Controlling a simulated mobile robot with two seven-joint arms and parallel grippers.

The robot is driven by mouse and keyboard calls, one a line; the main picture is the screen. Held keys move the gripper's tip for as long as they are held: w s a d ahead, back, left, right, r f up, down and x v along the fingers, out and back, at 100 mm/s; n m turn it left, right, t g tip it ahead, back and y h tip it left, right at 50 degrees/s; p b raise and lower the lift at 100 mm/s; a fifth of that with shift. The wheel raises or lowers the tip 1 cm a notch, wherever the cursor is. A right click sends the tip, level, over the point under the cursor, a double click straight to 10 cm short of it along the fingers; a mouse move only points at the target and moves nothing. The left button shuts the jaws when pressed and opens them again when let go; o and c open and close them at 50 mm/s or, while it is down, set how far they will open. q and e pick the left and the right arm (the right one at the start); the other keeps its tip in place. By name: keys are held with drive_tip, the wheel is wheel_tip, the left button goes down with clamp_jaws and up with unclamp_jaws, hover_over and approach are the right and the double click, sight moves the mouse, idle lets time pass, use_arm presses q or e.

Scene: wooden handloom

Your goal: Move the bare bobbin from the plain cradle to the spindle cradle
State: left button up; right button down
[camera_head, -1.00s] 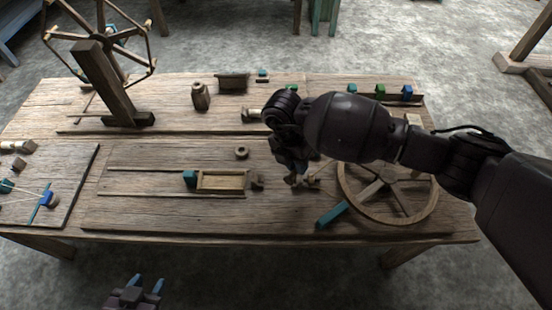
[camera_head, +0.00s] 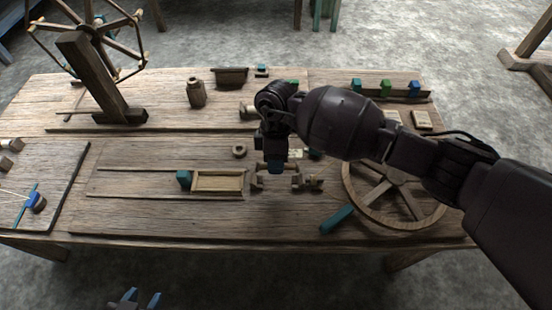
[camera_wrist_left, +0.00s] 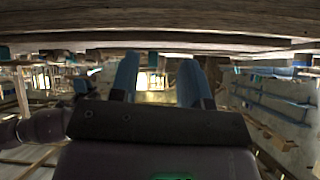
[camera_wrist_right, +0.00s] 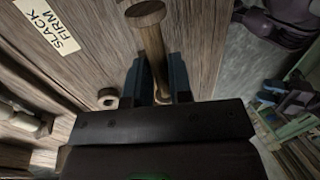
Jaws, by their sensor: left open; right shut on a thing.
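My right gripper (camera_head: 275,167) points down at the middle of the table. It is shut on the bare bobbin, whose pale wooden shaft and round end flange (camera_wrist_right: 147,14) stick out between the blue fingers in the right wrist view. In the head view the bobbin (camera_head: 277,179) lies crosswise under the fingertips, between small wooden posts (camera_head: 258,181) right of the tray. I cannot tell whether it touches them or which cradle they belong to. My left gripper (camera_head: 140,299) is open and empty, below the table's front edge.
A spoked wheel (camera_head: 395,187) and a teal block (camera_head: 336,219) lie to the right. A shallow wooden tray (camera_head: 217,192) is left of the gripper, with a small ring (camera_head: 239,151) behind it. A SLACK/FIRM label (camera_wrist_right: 48,22) is on the tabletop.

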drive_tip(key=shift+s+f, duration=0.1)
drive_tip(key=shift+f, duration=0.6)
wheel_tip(320, 180, down, 2)
drive_tip(key=shift+f+b, duration=0.2)
drive_tip(key=shift+b, duration=1)
drive_tip(key=shift+f, duration=1.3)
use_arm(q)
drive_tip(key=shift+w+d+f+m, duration=0.1)
drive_tip(key=shift+w+d+m, duration=0.15)
drive_tip(key=shift+w+m, duration=0.2)
drive_tip(key=shift+w, duration=0.1)
use_arm(e)
drive_tip(key=c, duration=0.9)
unclamp_jaws()
drive_tip(key=shift+c, duration=0.2)
